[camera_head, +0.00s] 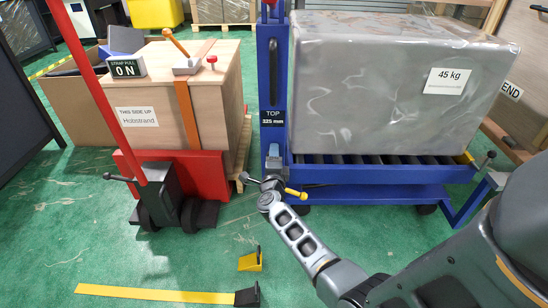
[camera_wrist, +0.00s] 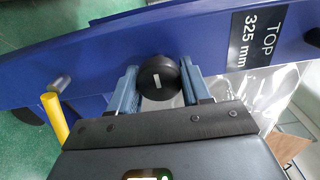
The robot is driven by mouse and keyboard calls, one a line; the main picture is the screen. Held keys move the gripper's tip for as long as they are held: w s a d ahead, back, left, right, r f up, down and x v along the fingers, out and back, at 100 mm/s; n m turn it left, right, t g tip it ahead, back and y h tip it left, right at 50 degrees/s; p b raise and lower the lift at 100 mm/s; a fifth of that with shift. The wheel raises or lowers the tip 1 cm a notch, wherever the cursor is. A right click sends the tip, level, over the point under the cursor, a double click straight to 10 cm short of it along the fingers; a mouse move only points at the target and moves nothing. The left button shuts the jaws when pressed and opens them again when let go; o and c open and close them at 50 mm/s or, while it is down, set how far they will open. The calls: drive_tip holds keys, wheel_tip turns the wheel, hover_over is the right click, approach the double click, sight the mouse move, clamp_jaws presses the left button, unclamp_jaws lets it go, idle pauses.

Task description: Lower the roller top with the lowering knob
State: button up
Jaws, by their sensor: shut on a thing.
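The blue roller table carries a label reading TOP 325 mm (camera_head: 273,117), which also shows in the wrist view (camera_wrist: 262,38). Its roller top (camera_head: 385,159) bears a large grey wrapped load (camera_head: 385,85) marked 45 kg. The lowering knob (camera_wrist: 158,78) is round and black with a white mark, on the blue upright. My gripper (camera_wrist: 160,80) has one finger on each side of the knob and is shut on it. In the head view my gripper (camera_head: 271,184) is low at the upright, and the knob cannot be made out there.
A yellow lever (camera_head: 296,193) with a dark tip sticks out beside my gripper; it also shows in the wrist view (camera_wrist: 55,118). A red pallet truck (camera_head: 165,195) and a strapped wooden crate (camera_head: 150,105) stand left. A yellow strap (camera_head: 155,293) lies on the green floor.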

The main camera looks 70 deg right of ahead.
drive_tip(key=shift+s+f, duration=0.1)
drive_tip(key=o, duration=1)
drive_tip(key=p+v, duration=0.3)
drive_tip(key=v, duration=0.5)
drive_tip(key=s+a+r+n+t+y, duration=0.35)
drive_tip(key=s+a+n, duration=0.25)
drive_tip(key=a+n, duration=0.3)
drive_tip(key=s+a+r+n+t+y, duration=0.3)
drive_tip(key=s+a+r+n+y, duration=0.25)
drive_tip(key=a+n, duration=0.4)
drive_tip(key=s+a+r+n+t+y, duration=0.35)
drive_tip(key=s+a+n, duration=0.3)
drive_tip(key=a, duration=0.55)
drive_tip(key=s+a+r+n+g+y, duration=0.2)
drive_tip(key=s+a+r+n+y, duration=0.2)
drive_tip(key=s+a+r+n, duration=0.3)
wheel_tip(320, 180, up, 24)
drive_tip(key=d+p, duration=0.1)
drive_tip(key=p, duration=2.1)
drive_tip(key=shift+f+p, duration=0.25)
drive_tip(key=shift+p, duration=0.1)
